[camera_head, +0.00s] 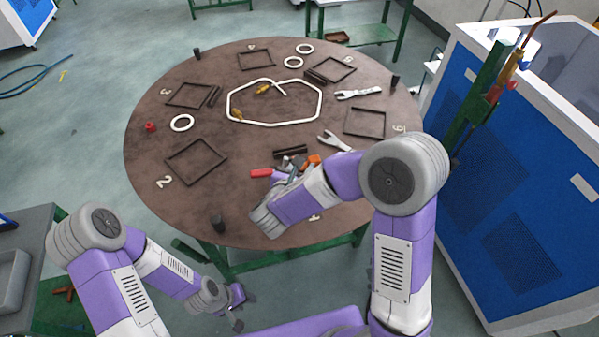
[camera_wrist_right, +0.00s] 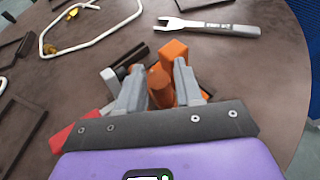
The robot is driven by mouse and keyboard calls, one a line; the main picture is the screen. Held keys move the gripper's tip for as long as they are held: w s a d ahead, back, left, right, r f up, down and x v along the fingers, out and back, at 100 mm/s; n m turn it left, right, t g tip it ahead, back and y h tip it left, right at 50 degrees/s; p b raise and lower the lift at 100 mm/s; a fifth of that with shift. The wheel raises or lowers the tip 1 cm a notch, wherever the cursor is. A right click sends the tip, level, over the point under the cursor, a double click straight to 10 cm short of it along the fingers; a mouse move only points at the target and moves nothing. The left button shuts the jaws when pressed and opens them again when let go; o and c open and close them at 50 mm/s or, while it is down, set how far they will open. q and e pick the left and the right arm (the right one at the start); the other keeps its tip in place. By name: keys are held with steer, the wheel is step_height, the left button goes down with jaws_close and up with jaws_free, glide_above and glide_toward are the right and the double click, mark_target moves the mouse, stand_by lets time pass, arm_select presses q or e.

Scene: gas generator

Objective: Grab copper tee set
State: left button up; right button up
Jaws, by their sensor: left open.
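A copper-brown rounded piece, likely the copper tee (camera_wrist_right: 160,87), is between the two fingers of my right gripper (camera_wrist_right: 158,88) in the right wrist view. The fingers stand apart on either side of it; whether they press on it is unclear. In the head view my right gripper (camera_head: 291,166) is low over a cluster of small parts at the table's near right, partly hidden by my arm. An orange block (camera_wrist_right: 174,51) is just beyond the fingers. My left gripper (camera_head: 238,306) is open and empty, low in front of the table.
The round brown table (camera_head: 250,200) carries square dark frames (camera_head: 196,160), white rings (camera_head: 182,123), a white looped tube (camera_head: 232,92) and wrenches (camera_head: 357,94). A red block (camera_head: 261,173) lies beside the right gripper. A blue cabinet (camera_head: 500,180) stands close on the right.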

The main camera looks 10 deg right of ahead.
jaws_close()
